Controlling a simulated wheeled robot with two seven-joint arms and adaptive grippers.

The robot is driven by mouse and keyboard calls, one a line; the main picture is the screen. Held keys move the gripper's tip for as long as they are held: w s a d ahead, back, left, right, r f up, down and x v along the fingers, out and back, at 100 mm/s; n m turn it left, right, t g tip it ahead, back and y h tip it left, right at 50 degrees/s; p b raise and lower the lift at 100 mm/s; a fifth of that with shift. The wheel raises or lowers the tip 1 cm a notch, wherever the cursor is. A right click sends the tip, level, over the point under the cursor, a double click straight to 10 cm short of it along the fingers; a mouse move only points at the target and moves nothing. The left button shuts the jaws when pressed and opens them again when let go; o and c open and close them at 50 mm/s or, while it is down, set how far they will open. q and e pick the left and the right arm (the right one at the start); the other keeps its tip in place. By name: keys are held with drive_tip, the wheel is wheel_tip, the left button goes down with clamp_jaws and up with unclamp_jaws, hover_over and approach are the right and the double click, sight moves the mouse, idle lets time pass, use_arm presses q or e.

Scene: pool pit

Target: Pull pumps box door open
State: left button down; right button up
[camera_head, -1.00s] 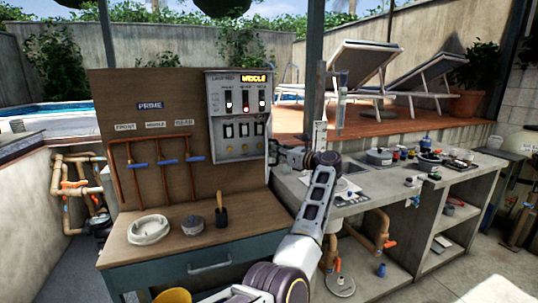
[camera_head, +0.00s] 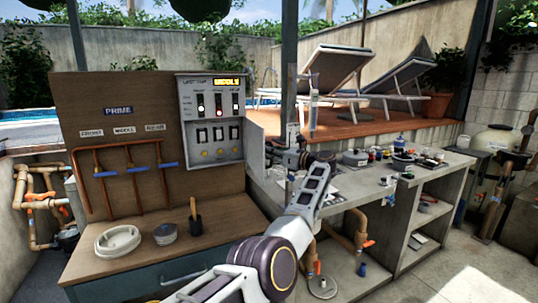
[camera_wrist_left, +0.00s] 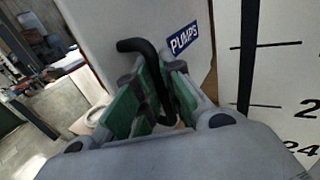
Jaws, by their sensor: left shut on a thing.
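The grey pumps box (camera_head: 209,113) is mounted on the brown wooden board. Its front is uncovered and shows lit indicators, switches and a yellow display. Its door (camera_head: 256,147) stands swung out at the box's right side. In the left wrist view the white door (camera_wrist_left: 120,22) carries a blue PUMPS label (camera_wrist_left: 184,37) and a bent black handle (camera_wrist_left: 143,46). My left gripper (camera_head: 274,153) is at the door's outer side. In the left wrist view its green-padded fingers (camera_wrist_left: 152,95) are shut on the handle. My right gripper is not in view.
A wooden bench (camera_head: 200,240) with a white ring (camera_head: 118,241), a grey disc and a brush stands below the box. Copper pipes (camera_head: 125,185) run on the board. A concrete counter (camera_head: 350,195) with several small items lies right of my arm.

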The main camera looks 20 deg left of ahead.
use_arm(q)
drive_tip(key=shift+w+d+f, duration=0.1)
drive_tip(key=shift+w+d, duration=0.1)
drive_tip(key=shift+w, duration=0.05)
idle(0.3)
drive_tip(key=c, duration=1.8)
unclamp_jaws()
drive_tip(key=shift+v, duration=6)
drive_tip(key=shift+f, duration=0.1)
